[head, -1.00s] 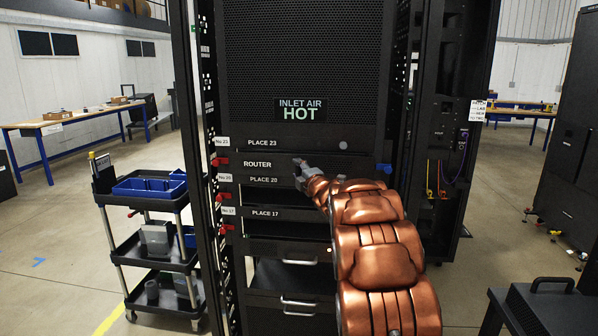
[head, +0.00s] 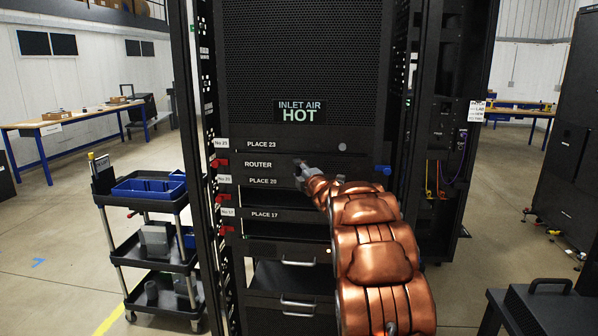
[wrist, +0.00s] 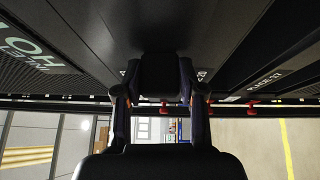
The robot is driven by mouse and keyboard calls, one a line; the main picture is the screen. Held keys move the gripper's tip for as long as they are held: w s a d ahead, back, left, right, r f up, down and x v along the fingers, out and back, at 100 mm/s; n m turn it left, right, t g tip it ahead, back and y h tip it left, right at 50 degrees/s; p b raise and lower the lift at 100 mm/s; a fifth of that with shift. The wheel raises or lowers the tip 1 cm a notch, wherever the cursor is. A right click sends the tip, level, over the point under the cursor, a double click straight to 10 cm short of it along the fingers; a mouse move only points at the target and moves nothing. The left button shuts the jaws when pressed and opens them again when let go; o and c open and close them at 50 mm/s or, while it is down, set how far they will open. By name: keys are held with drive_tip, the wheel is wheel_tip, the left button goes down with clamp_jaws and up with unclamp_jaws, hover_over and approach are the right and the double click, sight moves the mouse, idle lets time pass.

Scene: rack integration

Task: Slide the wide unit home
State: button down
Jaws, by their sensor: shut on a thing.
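The wide unit is a black panel marked ROUTER (head: 258,164) in the rack, below the PLACE 23 panel and above the PLACE 20 panel. My gripper (head: 301,170) is at its front, right of the ROUTER lettering. In the wrist view my gripper (wrist: 158,92) has its two fingers on either side of a dark block (wrist: 158,72) on the unit's front, shut on it. The unit's depth inside the rack is hidden, and I cannot tell whether its face is flush.
Red latches (head: 220,164) line the rack's left post, and a blue knob (head: 384,170) sits at the right. An INLET AIR HOT sign (head: 300,111) is above. A black cart (head: 122,196) with blue bins stands left. A dark bench (head: 545,310) is at lower right.

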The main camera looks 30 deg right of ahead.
drive_tip(key=shift+w+d+r+p, duration=0.3)
drive_tip(key=shift+w+d+p, duration=0.15)
drive_tip(key=shift+w+d, duration=0.2)
idle(0.4)
drive_tip(key=c, duration=0.7)
unclamp_jaws()
drive_tip(key=shift+f, duration=0.1)
drive_tip(key=shift+o, duration=0.5)
drive_tip(key=shift+f, duration=0.15)
drive_tip(key=v, duration=1.2)
drive_tip(key=shift+a, duration=0.1)
